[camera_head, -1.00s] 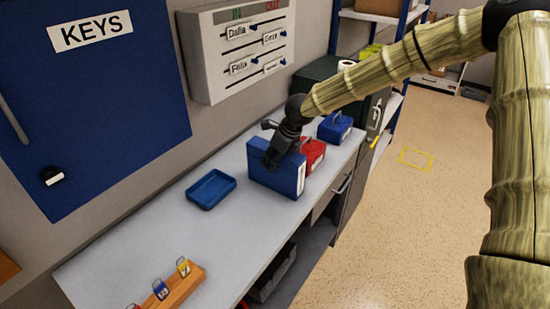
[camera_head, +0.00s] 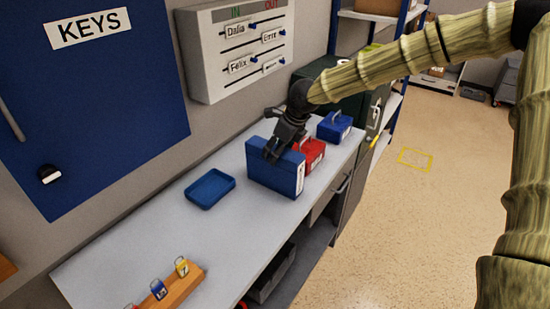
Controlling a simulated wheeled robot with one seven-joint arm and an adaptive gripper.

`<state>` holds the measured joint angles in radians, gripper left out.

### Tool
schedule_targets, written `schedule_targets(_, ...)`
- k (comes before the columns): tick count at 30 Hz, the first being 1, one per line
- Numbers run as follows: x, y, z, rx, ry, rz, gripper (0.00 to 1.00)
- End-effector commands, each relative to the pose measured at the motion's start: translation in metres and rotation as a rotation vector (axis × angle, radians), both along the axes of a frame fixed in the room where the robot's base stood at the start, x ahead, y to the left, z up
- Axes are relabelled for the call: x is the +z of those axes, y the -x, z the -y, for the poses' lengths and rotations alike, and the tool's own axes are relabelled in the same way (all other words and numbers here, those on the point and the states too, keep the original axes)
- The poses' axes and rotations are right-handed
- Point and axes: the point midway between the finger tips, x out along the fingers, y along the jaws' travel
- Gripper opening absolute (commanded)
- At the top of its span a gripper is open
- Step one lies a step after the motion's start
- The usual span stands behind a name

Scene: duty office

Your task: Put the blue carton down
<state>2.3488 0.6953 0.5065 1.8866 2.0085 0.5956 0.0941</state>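The blue carton (camera_head: 275,178) stands upright on the grey desk (camera_head: 222,235), with a white label on its right end. My gripper (camera_head: 272,154) is just above the carton's top edge. A dark finger overlaps the top of its near face; the far finger is partly hidden, and the exact gap between fingers is hard to see. The gripper looks open and no longer closed on the carton.
A red box (camera_head: 311,154) with a handle stands close behind the carton, and a blue handled box (camera_head: 335,127) farther back. A blue tray (camera_head: 210,189) lies to the left. A wooden key rack (camera_head: 185,285) is at the front. Desk between tray and rack is clear.

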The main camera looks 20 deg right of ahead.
Motion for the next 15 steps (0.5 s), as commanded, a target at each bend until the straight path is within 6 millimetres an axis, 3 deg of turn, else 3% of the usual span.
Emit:
schedule_targets(9, 0.049, 0.017, 0.013, -0.002, -0.002, 0.001, 0.71)
schedule_targets(15, 0.067, 0.022, 0.018, -0.001, -0.001, 0.001, 0.71)
